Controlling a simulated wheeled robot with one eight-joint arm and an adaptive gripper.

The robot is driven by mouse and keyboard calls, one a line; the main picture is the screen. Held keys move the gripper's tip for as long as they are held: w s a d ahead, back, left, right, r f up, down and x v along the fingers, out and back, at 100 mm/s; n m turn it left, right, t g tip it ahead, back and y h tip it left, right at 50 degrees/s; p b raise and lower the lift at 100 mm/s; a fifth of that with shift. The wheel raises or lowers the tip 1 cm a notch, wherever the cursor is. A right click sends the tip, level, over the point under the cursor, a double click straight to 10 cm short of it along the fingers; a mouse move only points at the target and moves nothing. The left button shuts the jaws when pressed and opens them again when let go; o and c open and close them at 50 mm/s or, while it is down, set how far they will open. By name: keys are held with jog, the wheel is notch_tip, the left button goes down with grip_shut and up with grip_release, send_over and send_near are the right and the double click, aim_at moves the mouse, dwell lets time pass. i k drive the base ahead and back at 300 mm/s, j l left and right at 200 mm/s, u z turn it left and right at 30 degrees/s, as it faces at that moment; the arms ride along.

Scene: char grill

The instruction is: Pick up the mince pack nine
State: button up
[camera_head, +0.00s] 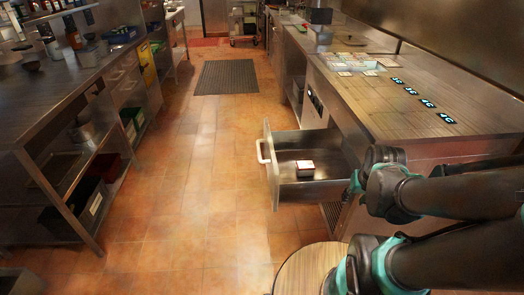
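A small pack (305,164) with a whitish top and a dark reddish side lies in the open drawer (285,139) below the right counter. It is too small to read a number on it, so I cannot tell whether it is mince pack nine. Several small pale packs or cards (345,63) lie on the counter's far part. My arm comes in from the right, beside the drawer. A small dark and teal part at its end (355,186), seemingly my gripper, is by the drawer's right side, apart from the pack. Its fingers cannot be made out.
The right counter (400,120) carries a row of glowing blue labels (424,101). A round wooden top (308,268) is at the bottom. Steel shelving (60,150) lines the left. The tiled aisle (185,185) is clear, with a dark mat (227,77) farther back.

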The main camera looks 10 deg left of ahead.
aim_at(303, 168)
jog(key=j, duration=0.7)
jog(key=i+j, duration=0.15)
jog(key=j, duration=0.6)
jog(key=z, duration=0.4)
